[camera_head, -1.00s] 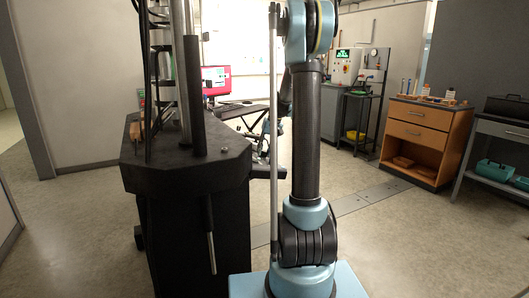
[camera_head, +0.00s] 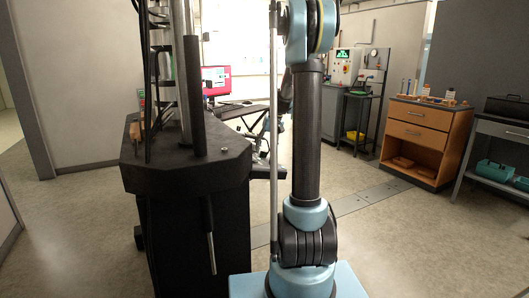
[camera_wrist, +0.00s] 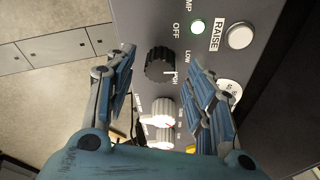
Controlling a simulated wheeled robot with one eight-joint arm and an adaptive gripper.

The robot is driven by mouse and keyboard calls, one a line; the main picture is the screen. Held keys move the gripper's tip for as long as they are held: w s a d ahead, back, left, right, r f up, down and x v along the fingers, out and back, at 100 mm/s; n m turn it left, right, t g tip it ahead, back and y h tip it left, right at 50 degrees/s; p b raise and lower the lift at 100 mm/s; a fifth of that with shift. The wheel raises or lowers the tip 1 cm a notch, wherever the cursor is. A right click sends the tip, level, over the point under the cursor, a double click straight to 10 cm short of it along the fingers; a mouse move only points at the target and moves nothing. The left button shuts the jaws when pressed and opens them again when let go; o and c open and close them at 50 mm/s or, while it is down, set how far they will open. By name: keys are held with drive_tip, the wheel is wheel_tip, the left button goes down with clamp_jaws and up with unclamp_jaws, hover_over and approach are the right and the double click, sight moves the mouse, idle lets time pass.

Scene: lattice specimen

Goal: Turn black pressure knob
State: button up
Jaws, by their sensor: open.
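The black pressure knob (camera_wrist: 159,65) sits on a grey control panel (camera_wrist: 190,22) in the wrist view, near the words LOW and HIGH. My gripper (camera_wrist: 168,82) is open, with one blue finger at the left and one at the right. The knob shows between the fingertips, and both fingers look apart from it. Whether the fingertips reach the knob's depth I cannot tell. In the head view my arm hides the gripper, and I cannot make out the knob.
In the head view a black machine (camera_head: 186,170) stands left of my arm. A wooden cabinet (camera_head: 424,139) stands at right.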

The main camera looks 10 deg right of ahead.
drive_tip(key=v, duration=1)
drive_tip(key=shift+r, duration=0.25)
drive_tip(key=shift+d, duration=0.1)
drive_tip(key=s+a, duration=0.3)
drive_tip(key=s, duration=1)
drive_tip(key=s+f+h, duration=0.1)
drive_tip(key=s+f, duration=0.7)
drive_tip(key=s, duration=0.6)
drive_tip(key=s+f+h, duration=0.1)
drive_tip(key=s+f, duration=0.8)
drive_tip(key=s, duration=0.6)
drive_tip(key=shift+f+h, duration=0.35)
drive_tip(key=shift+h, duration=0.05)
drive_tip(key=shift+w+f, duration=0.2)
drive_tip(key=shift+w, duration=0.2)
